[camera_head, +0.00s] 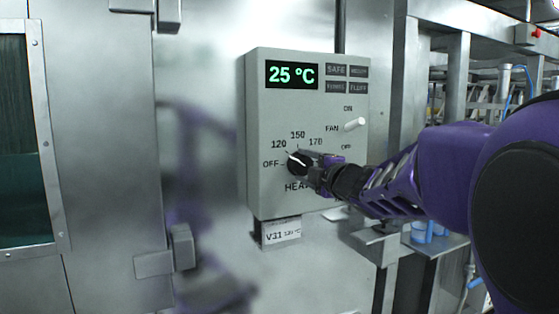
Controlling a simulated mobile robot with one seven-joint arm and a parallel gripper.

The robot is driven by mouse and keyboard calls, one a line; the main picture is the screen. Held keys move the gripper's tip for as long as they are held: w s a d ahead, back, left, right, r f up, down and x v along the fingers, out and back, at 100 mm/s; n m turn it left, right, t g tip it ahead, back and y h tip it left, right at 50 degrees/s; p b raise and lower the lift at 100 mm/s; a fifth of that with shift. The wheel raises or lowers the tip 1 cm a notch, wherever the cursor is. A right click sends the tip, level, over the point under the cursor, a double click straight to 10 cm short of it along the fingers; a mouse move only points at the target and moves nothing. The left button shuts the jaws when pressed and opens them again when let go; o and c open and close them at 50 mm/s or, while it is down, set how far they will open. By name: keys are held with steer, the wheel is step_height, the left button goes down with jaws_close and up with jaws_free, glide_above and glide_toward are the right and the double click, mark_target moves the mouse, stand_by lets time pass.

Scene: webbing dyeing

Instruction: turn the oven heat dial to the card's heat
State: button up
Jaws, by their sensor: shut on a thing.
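The heat dial (297,164) is a black knob low on the grey control box (256,120). It has marks OFF, 120, 150 and 170 around it. Its white pointer line shows at the upper left, toward the 120 mark, between OFF and 150. The display (292,75) reads 25 °C in green. The card (281,231) hangs under the box; it reads V11 and, in small print, what looks like 120 °C. My gripper (308,166) comes from the right and is shut on the dial, hiding its right side.
A white fan lever (354,125) sits above right of the dial, between ON and OFF. Several indicator tiles (346,78) are beside the display. A steel door with a window (22,140) is at left. Metal frames and a shelf (438,243) stand at right, near my arm.

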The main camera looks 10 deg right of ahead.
steer(key=m+p, duration=0.1)
steer(key=m, duration=0.3)
steer(key=shift+r+m+p, duration=0.1)
steer(key=shift+m+p, duration=0.2)
steer(key=shift+p, duration=0.1)
steer(key=m, duration=0.5)
steer(key=shift+m, duration=0.3)
steer(key=o, duration=1.4)
steer(key=shift+c, duration=0.2)
